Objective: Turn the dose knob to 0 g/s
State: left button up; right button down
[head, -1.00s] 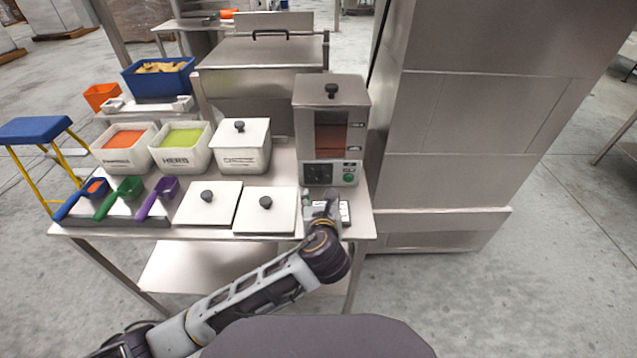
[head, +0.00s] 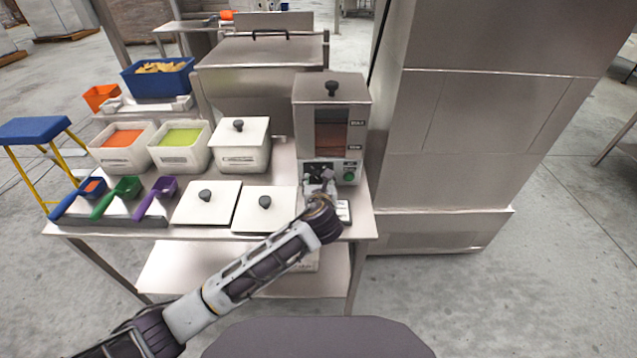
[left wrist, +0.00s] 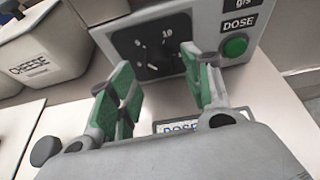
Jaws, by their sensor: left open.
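The dose machine (head: 309,125) is a steel box with a dark window, standing at the right end of the table. Its black dial plate, with the dose knob (left wrist: 152,66), shows in the left wrist view, marked with numbers including 10. The knob's pointer setting is too small to read. A green button (left wrist: 235,46) labelled DOSE sits to the right of the dial. My left gripper (left wrist: 160,82) is open, its green-padded fingers spread in front of the dial, apart from the knob as far as I can see. In the head view the left gripper (head: 321,180) partly covers the dial.
White lids (head: 205,203) lie on the table left of my gripper. A CHEESE bin (left wrist: 62,45) stands behind them. A small labelled plate (head: 343,211) lies below the machine. A tall steel cabinet (head: 480,120) stands close on the right.

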pick_arm(q)
jog(key=shift+w+f, duration=0.25)
jog(key=shift+w, duration=0.45)
jog(key=shift+c, duration=0.2)
jog(key=c, duration=1)
